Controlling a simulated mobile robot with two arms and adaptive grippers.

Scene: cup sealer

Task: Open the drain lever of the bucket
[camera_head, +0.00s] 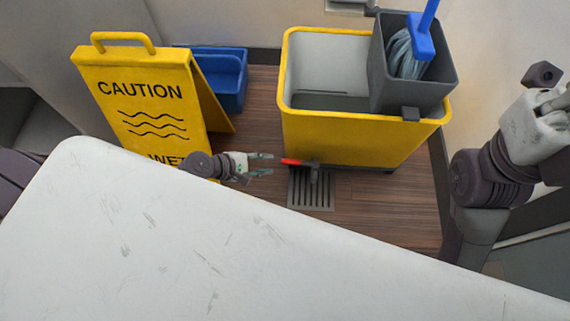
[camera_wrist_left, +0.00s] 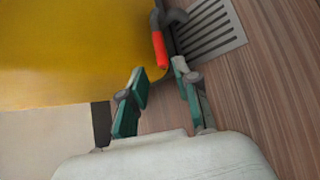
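The yellow bucket (camera_head: 345,138) stands on the wood floor beyond the white surface. Its drain lever (camera_head: 292,162), with a red handle, sticks out low at the bucket's front left. The red handle also shows in the left wrist view (camera_wrist_left: 160,50). My left gripper (camera_head: 270,164) is open and empty, just left of the red handle and apart from it. In the left wrist view its green-padded fingers (camera_wrist_left: 160,85) are spread, with the handle beyond the tips. My right arm shows at the right edge of the head view; its fingers cannot be made out.
A grey floor drain (camera_head: 311,202) lies below the lever. A yellow caution sign (camera_head: 140,92) stands at the left, close to my left wrist. A blue bin (camera_head: 232,82) is behind it. A grey wringer (camera_head: 440,92) with a mop sits on the bucket. The white surface (camera_head: 150,245) fills the front.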

